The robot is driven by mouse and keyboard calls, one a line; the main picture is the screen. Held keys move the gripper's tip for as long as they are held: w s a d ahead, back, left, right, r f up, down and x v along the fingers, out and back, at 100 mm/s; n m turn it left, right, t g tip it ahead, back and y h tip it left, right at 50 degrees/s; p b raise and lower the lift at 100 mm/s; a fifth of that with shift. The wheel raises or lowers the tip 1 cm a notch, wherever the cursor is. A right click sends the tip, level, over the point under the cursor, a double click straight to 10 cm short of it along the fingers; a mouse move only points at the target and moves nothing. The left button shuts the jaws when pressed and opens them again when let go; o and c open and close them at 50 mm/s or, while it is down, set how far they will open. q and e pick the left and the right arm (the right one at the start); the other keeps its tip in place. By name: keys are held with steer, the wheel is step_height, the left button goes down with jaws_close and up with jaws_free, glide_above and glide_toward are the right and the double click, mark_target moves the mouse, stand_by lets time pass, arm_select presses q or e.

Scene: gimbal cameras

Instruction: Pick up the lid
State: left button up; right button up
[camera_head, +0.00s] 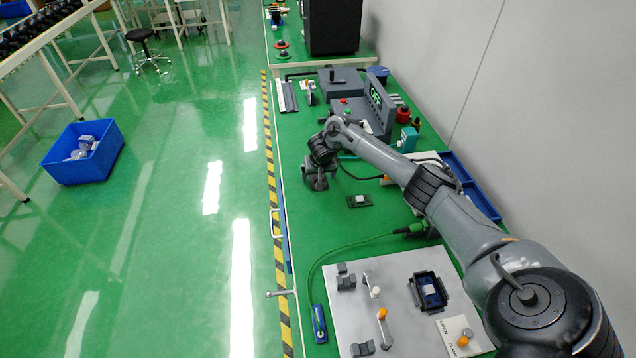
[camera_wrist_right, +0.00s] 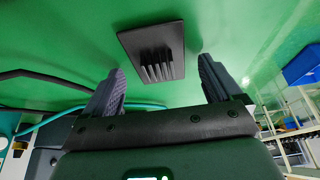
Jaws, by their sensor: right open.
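A black rectangular plate with a ribbed raised grip, which looks like the lid (camera_wrist_right: 150,50), lies on the green surface in the right wrist view. My right gripper (camera_wrist_right: 165,88) is open, its two fingers apart and empty, with the plate showing ahead between the fingertips and not touched. My left gripper is out of view.
A grey plate with clamps (camera_head: 400,300) and a dark holder (camera_head: 428,291) lies at the front of the bench. A blue tool (camera_head: 319,323) and green cable lie beside it. Grey equipment (camera_head: 376,105) stands behind the arm. A blue bin (camera_head: 84,153) is on the floor.

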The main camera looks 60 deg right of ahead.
steer(key=shift+f, duration=0.15)
steer(key=c, duration=1.2)
steer(key=shift+c, duration=0.2)
